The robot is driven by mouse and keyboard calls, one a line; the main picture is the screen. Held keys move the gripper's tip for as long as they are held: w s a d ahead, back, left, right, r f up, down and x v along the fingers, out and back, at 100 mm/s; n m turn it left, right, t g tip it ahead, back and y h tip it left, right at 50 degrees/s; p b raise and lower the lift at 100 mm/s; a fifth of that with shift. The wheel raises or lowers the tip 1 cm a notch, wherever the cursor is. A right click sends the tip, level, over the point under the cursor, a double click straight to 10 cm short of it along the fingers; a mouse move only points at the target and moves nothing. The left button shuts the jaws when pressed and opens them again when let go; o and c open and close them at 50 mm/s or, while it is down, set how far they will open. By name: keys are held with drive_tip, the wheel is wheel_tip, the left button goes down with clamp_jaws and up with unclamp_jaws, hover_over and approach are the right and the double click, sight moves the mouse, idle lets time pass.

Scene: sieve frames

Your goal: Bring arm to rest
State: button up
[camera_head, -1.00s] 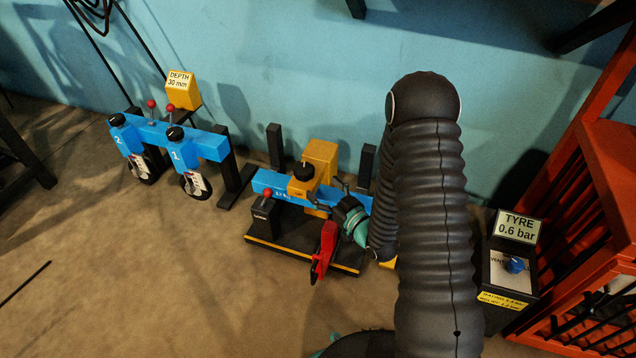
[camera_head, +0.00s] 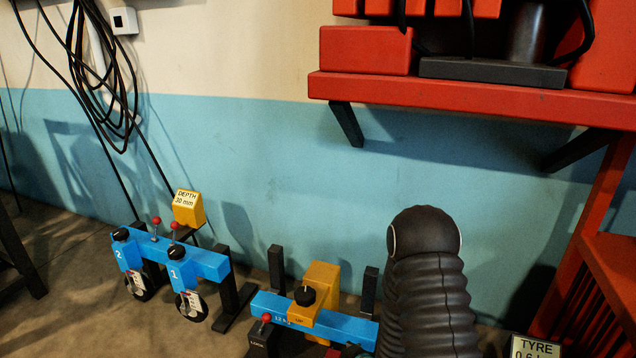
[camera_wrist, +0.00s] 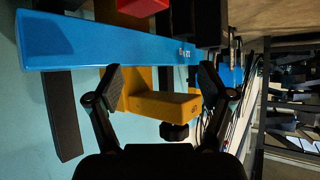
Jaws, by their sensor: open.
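My gripper (camera_wrist: 163,84) is open in the wrist view, its two black fingers spread wide. A yellow block (camera_wrist: 165,103) on a blue beam (camera_wrist: 110,45) appears between the fingertips; I cannot tell how far behind them it is. Nothing is seen held. In the head view my arm, in its black ribbed sleeve, stands bent at the lower right. It covers part of the right end of the blue beam (camera_head: 345,325). The yellow block (camera_head: 316,290) with a black knob (camera_head: 305,296) sits on that beam. My gripper is not clearly visible in the head view.
Two numbered blue units (camera_head: 200,264) with wheels stand left, beside a yellow DEPTH box (camera_head: 188,208). A red shelf (camera_head: 470,98) overhangs at upper right, with a red rack (camera_head: 610,270) below. A TYRE sign (camera_head: 533,347) shows at the bottom. Cables (camera_head: 100,90) hang on the wall.

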drive_tip(key=s+d+m+g+h, duration=0.2)
drive_tip(key=s+d+g+h, duration=0.2)
drive_tip(key=d, duration=0.3)
drive_tip(key=s+d+r+m+g+h+p, duration=0.1)
drive_tip(key=s+d+r+g+h, duration=0.2)
drive_tip(key=s+r, duration=0.5)
drive_tip(key=s+r+m+t+p, duration=0.1)
drive_tip(key=s+r, duration=0.4)
drive_tip(key=r, duration=0.6)
drive_tip(key=s+r+m+t+p, duration=0.1)
drive_tip(key=s+r, duration=0.4)
drive_tip(key=r, duration=0.6)
drive_tip(key=s+r+m+t+y+p, duration=0.1)
drive_tip(key=s+r, duration=0.4)
drive_tip(key=r, duration=0.7)
drive_tip(key=shift+d, duration=0.1)
drive_tip(key=shift+c, duration=0.3)
